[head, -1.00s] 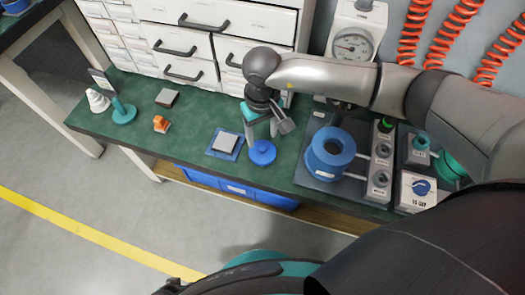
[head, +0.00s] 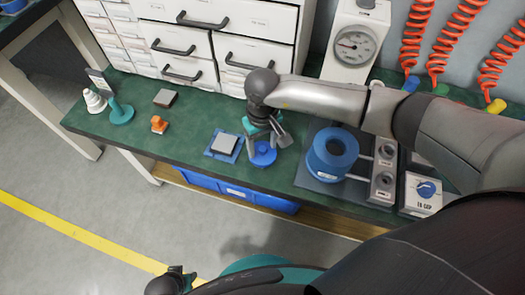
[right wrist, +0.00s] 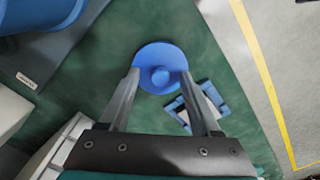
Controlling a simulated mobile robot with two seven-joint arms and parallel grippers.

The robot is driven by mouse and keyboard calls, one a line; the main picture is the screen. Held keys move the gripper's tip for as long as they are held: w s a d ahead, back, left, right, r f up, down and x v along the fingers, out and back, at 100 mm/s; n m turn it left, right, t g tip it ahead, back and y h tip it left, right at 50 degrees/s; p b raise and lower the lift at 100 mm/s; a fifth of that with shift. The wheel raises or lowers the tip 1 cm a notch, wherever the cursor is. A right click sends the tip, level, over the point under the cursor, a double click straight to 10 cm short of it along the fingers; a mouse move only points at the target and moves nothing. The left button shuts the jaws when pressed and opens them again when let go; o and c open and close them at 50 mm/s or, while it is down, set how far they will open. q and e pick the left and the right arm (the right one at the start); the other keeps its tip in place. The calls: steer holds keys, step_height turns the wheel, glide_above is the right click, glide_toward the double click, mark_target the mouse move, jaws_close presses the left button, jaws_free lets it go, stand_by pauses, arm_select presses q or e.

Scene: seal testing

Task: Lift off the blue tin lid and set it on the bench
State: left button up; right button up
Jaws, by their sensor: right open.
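The blue tin lid (head: 263,159) is a round blue disc with a knob in its middle, near the bench's front edge. It also shows in the right wrist view (right wrist: 150,55). Whatever is under it is hidden. My right gripper (head: 263,147) is open and points down over the lid. In the right wrist view its fingertips (right wrist: 160,76) are spread on either side of the knob, over the disc, and hold nothing. I cannot tell whether they touch it. Part of what looks like my left gripper (head: 180,275) shows at the bottom edge; its fingers are unclear.
A blue pad with a grey block (head: 222,143) lies left of the lid. A large blue ring-shaped part (head: 333,155) stands to the right on a grey plate. White drawers (head: 240,50) rise behind. The green bench (head: 185,135) has free room left of the pad.

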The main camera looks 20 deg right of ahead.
jaws_close()
stand_by(0.4)
steer(key=shift+r, duration=0.1)
